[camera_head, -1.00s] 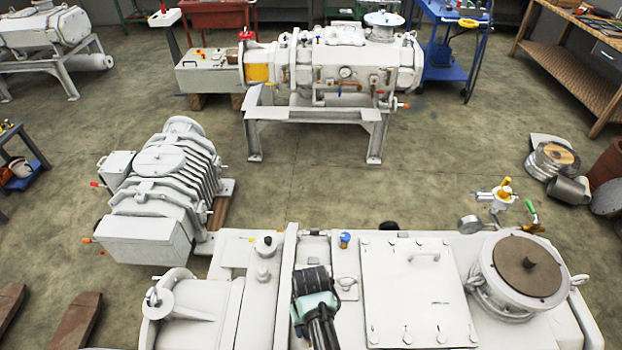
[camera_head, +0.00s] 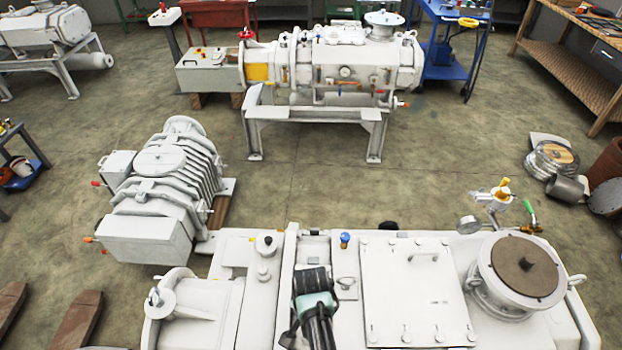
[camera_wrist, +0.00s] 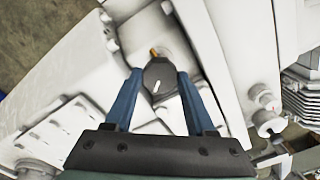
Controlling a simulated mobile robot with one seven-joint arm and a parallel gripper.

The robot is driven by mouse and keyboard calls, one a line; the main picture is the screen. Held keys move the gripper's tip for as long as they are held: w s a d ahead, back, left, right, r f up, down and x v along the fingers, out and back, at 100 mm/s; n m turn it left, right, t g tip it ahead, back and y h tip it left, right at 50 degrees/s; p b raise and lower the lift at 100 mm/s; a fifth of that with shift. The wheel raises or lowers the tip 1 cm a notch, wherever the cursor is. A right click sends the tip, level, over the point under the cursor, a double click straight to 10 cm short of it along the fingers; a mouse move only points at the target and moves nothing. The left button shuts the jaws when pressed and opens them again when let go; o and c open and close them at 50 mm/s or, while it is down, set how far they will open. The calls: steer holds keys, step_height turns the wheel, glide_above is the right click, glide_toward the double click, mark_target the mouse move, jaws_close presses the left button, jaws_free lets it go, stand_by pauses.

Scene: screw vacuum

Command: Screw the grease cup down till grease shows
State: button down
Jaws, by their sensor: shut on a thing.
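In the wrist view a dark round cap, seemingly the grease cup (camera_wrist: 158,70), has a white line on its face. It sits against a pale cylindrical part of the machine. My gripper (camera_wrist: 159,78) has its two blue fingers closed on the cap's sides. A small orange spot (camera_wrist: 154,52) shows at the cap's far edge; I cannot tell whether it is grease. In the head view my gripper's dark and teal body (camera_head: 314,290) is over the near white machine (camera_head: 345,320); its fingertips and the cup are hidden there.
A bolted cover plate (camera_head: 420,295) with a handle lies right of my gripper. A small blue-topped fitting (camera_head: 345,240) stands close by. A round flange port (camera_head: 525,265) is at the right. White housings lie to the left. Open floor lies beyond the machine.

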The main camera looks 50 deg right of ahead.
steer(key=m, duration=0.5)
steer(key=shift+m, duration=0.3)
steer(key=m, duration=0.5)
steer(key=shift+p, duration=0.3)
steer(key=shift+c, duration=1.2)
jaws_free()
step_height(320, 180, up, 13)
steer(key=b, duration=0.1)
